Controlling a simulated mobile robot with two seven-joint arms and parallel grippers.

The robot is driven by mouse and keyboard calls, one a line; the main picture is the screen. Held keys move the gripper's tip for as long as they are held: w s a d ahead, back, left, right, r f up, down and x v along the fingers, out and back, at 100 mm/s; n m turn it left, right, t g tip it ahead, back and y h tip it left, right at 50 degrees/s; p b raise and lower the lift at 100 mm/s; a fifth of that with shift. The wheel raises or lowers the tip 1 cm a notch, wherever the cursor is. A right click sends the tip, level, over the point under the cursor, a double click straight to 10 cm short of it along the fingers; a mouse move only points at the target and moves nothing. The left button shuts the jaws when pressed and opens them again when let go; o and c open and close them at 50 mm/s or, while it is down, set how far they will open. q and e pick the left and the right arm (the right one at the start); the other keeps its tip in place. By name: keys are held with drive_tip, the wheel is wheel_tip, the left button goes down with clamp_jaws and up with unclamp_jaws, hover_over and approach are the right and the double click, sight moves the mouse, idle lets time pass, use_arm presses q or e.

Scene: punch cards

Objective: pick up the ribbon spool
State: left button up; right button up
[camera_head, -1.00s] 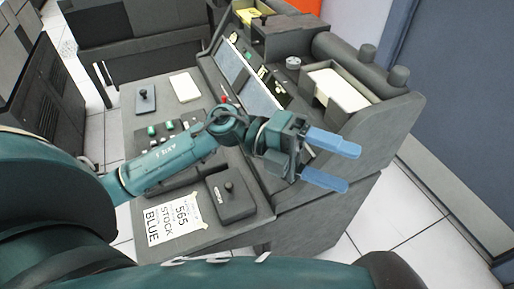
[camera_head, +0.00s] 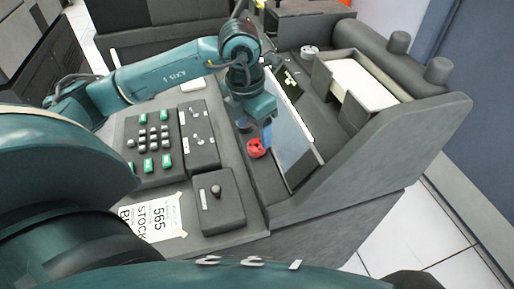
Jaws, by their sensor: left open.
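A small red round thing (camera_head: 257,149), which looks like the ribbon spool, sits on the grey console ledge at the foot of the sloped panel. My left gripper (camera_head: 255,130) points down just above and behind it in the picture. Its blue fingers are apart, with nothing seen between them. Whether the fingertips reach down around the red spool I cannot tell. My right gripper is not in view.
The sloped panel (camera_head: 291,143) rises right beside the spool. Green and grey keys (camera_head: 152,143), a box with a knob (camera_head: 217,203) and a paper label (camera_head: 155,219) lie to the left. A white-lined tray (camera_head: 360,84) and a small round grey piece (camera_head: 309,51) are at the back right.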

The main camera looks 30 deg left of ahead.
sight(256, 141)
use_arm(q)
drive_tip(key=shift+w+a+f, duration=0.1)
drive_tip(key=shift+w+f, duration=0.15)
drive_tip(key=shift+f, duration=0.75)
drive_tip(key=shift+w+d+f, duration=0.1)
drive_tip(key=shift+w+f, duration=0.2)
drive_tip(key=shift+f, duration=0.75)
drive_tip(key=shift+w+a+f, duration=0.1)
drive_tip(key=shift+w+f, duration=0.15)
drive_tip(key=shift+f, duration=0.75)
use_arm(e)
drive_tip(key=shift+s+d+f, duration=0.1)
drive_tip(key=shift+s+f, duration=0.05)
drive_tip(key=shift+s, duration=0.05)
use_arm(q)
drive_tip(key=shift+c, duration=0.4)
drive_tip(key=c, duration=1)
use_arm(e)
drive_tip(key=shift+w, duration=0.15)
use_arm(q)
drive_tip(key=shift+r, duration=0.1)
